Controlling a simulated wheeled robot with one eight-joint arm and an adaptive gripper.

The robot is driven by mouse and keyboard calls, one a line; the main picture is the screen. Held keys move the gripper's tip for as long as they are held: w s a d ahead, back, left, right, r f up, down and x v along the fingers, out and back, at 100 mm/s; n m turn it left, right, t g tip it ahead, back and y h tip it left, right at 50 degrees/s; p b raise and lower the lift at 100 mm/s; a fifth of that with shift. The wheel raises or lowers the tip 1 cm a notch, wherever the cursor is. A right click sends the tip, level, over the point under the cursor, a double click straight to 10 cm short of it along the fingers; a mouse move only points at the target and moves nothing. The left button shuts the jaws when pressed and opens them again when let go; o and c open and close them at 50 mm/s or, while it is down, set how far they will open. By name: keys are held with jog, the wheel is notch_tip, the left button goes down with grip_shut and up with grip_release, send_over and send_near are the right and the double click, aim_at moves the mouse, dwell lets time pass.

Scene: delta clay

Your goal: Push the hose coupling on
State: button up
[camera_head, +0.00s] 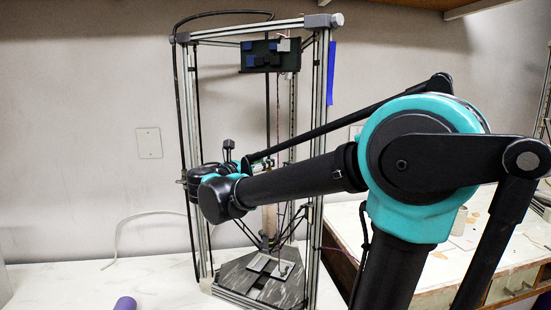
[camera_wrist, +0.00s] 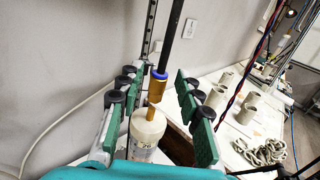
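The hose coupling (camera_wrist: 158,88) is a brass-coloured sleeve with a blue collar on the lower end of a black hose (camera_wrist: 174,40). Below it, a slim orange-brass spigot (camera_wrist: 151,114) rises from the pale cap of a cylinder (camera_wrist: 147,130). The coupling's lower end is close to the spigot's top; I cannot tell whether they touch. My gripper (camera_wrist: 158,82) is open, its green-padded fingers on either side of the coupling with gaps visible. In the head view, my arm and the frame hide most of the gripper and the coupling; a tan cylinder (camera_head: 269,220) shows inside the frame.
A tall metal printer frame (camera_head: 317,120) surrounds the work, with thin dark rods and a dark base (camera_head: 240,276). A dark box (camera_head: 270,54) hangs near its top. Several clay cups (camera_wrist: 247,108) and a coiled clay heap (camera_wrist: 262,152) lie on the right-hand table. A purple cylinder (camera_head: 125,303) lies front left.

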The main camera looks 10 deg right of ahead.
jog(key=x, duration=0.6)
jog(key=shift+w+d, duration=0.25)
jog(key=shift+c, duration=0.3)
grip_shut()
